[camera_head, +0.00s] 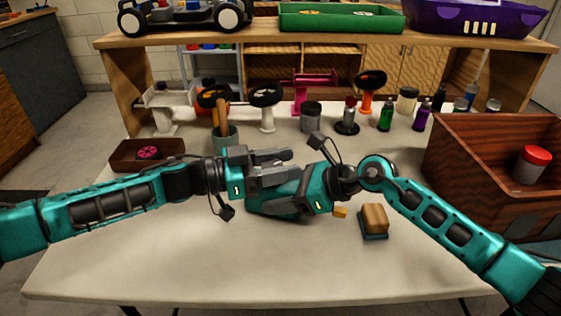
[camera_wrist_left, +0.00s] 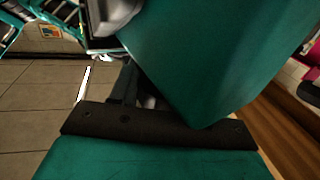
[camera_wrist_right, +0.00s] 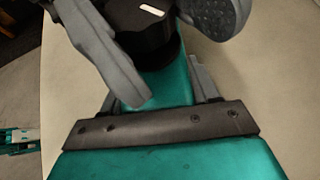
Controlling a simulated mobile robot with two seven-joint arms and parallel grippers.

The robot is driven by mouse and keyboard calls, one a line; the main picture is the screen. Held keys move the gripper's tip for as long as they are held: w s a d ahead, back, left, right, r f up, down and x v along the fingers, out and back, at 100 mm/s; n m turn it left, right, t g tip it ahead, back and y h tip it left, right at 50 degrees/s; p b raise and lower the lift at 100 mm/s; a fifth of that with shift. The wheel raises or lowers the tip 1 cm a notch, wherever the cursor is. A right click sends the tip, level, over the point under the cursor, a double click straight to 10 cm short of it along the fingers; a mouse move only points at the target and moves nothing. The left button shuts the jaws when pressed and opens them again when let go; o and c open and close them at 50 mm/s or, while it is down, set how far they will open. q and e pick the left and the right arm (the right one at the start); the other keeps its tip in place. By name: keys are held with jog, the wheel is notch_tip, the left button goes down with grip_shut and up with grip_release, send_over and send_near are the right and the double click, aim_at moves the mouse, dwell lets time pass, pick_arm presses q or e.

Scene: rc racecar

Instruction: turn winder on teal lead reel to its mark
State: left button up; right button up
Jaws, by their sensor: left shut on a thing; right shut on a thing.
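The teal lead reel (camera_wrist_right: 170,88) shows in the right wrist view, with its black winder (camera_wrist_right: 138,22) on top and a white mark (camera_wrist_right: 152,10) on the winder. My right gripper (camera_wrist_right: 163,92) is shut on the teal body. My left gripper (camera_head: 283,166) is shut at the winder, its grey fingers on either side of it in the right wrist view. In the head view the two grippers meet above the table's middle and largely hide the reel. A big teal surface fills much of the left wrist view; I cannot tell what it belongs to.
A wooden crate (camera_head: 455,150) with a red-lidded jar (camera_head: 531,165) stands at right. A brown-topped block (camera_head: 375,219) and a small yellow piece (camera_head: 340,212) lie near my right arm. A dark tray (camera_head: 125,160) is at left; bottles and stands line the back.

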pick_arm(q)
jog(key=m+g, duration=0.1)
jog(key=g, duration=0.1)
jog(key=m+g, duration=0.1)
jog(key=g, duration=0.1)
jog(key=m+g, duration=0.2)
jog(key=shift+s+d+g, duration=0.1)
jog(key=shift+s+g, duration=0.2)
jog(key=shift+s+m+g+y, duration=0.15)
jog(key=shift+m+g+y, duration=0.35)
jog(key=shift+m+g, duration=1.4)
jog(key=shift+g+y, duration=0.3)
jog(key=shift+g, duration=0.6)
jog(key=shift+s+m+g, duration=0.25)
jog(key=shift+m+g, duration=0.15)
jog(key=o, duration=1)
jog(key=shift+a+r, duration=0.15)
jog(key=shift+a, duration=0.05)
notch_tip(320, 180, up, 10)
jog(key=shift+f, duration=0.15)
